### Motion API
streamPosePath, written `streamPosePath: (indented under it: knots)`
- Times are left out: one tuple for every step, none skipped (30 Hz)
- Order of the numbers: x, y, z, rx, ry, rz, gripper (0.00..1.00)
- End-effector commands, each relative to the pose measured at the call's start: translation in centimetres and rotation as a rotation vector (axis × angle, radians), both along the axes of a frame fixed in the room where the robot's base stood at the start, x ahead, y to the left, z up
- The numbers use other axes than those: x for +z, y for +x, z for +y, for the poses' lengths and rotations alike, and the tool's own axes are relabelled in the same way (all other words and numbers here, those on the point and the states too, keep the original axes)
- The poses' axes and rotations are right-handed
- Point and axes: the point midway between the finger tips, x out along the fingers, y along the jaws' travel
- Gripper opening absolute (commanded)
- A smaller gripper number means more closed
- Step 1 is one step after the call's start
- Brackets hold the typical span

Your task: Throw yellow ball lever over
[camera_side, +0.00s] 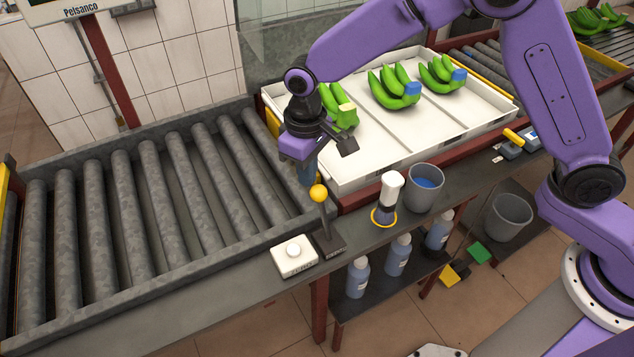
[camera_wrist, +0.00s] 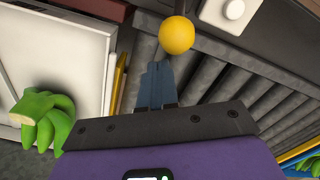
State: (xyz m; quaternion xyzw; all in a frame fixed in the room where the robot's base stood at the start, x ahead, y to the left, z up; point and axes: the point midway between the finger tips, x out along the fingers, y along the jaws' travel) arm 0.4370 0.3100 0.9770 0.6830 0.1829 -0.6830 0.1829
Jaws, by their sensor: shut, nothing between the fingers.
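The lever has a yellow ball (camera_side: 318,193) on a dark shaft that rises from a dark base plate (camera_side: 329,244) on the front ledge. The shaft stands nearly upright in the side view. Most of the shaft is hidden there.
A white box with a round button (camera_side: 293,256) sits left of the lever base. A white-and-dark handled tool (camera_side: 388,194) and a grey cup (camera_side: 424,188) stand to the right. A white tray (camera_side: 345,178) holds green bananas (camera_side: 393,87) behind. Rollers (camera_side: 142,187) lie left.

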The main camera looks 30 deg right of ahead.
Motion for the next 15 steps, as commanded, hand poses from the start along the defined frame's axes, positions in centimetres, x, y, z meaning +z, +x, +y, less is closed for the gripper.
streamPosePath:
  knots:
    - [0.0, 0.0, 0.0, 0.000, 0.000, 0.000, 0.00]
    - [0.0, 0.0, 0.0, 0.000, 0.000, 0.000, 0.00]
    - [0.0, 0.0, 0.0, 0.000, 0.000, 0.000, 0.00]
    - [-0.1, 0.0, 0.0, 0.000, 0.000, 0.000, 0.00]
    - [-0.1, 0.0, 0.0, 0.000, 0.000, 0.000, 0.00]
    - [-0.2, 0.0, 0.0, 0.000, 0.000, 0.001, 0.00]
    - [-0.3, 0.0, 0.0, 0.000, 0.000, 0.001, 0.00]
    - [-0.4, 0.0, 0.0, 0.000, 0.000, 0.001, 0.00]
    - [-0.5, 0.0, 0.0, 0.000, -0.001, 0.002, 0.00]
    - [-0.6, 0.0, 0.0, 0.000, -0.001, 0.002, 0.00]
    - [-0.8, 0.0, 0.0, 0.000, 0.000, 0.001, 0.00]
    - [-0.9, 0.0, 0.0, 0.000, 0.000, 0.001, 0.00]
    - [-1.1, 0.0, 0.0, 0.000, 0.000, 0.001, 0.00]
    - [-1.2, 0.0, 0.0, 0.000, 0.000, 0.001, 0.00]
    - [-1.4, 0.0, 0.0, 0.000, -0.001, 0.002, 0.00]
